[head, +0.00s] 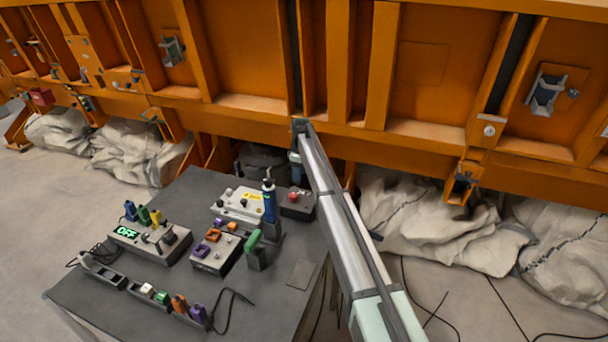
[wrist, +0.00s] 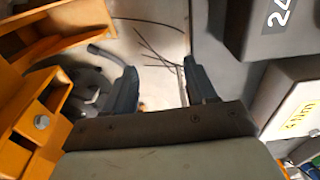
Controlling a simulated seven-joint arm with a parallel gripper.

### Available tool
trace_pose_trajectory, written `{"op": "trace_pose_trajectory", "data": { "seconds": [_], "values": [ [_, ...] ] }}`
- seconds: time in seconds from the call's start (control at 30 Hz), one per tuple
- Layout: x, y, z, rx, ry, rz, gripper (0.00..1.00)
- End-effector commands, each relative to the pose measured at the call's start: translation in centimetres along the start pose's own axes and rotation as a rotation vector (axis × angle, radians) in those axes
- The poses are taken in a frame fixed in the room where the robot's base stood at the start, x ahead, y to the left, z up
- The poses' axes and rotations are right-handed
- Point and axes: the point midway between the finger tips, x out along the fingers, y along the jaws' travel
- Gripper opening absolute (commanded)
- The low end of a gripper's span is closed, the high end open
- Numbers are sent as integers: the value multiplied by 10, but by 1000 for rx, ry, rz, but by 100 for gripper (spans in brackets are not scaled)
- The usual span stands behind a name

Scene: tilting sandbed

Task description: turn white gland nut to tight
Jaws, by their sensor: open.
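I cannot make out the white gland nut for certain. A small white piece (head: 147,289) sits in the low dark rack at the front of the grey table, and it is too small to identify. A grey box with purple and orange fittings (head: 212,262) stands mid-table. My gripper (wrist: 162,90) is open, with both dark fingers apart and nothing between them in the wrist view. Beyond the fingers are pale floor and dark cables. In the head view my arm reaches to the table's far side, and its fingertips are mostly hidden.
An orange steel frame (head: 420,60) runs behind. The wrist view shows a grey box marked 24 (wrist: 270,25) close on the right.

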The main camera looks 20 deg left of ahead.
Motion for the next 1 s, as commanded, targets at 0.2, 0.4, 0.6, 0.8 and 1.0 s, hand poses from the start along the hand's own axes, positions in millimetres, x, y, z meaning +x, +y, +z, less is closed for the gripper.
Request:
{"op": "trace_pose_trajectory", "data": {
  "seconds": [0.2,0.4,0.6,0.8,1.0],
  "values": [
    [7,7,14,17,3,2,56],
    [9,9,17,21,3,2,56],
    [9,9,17,21,3,2,56],
    [9,-5,-6,-4,4,1,42],
    [-21,-53,-90,-96,23,23,42]
  ]
}}
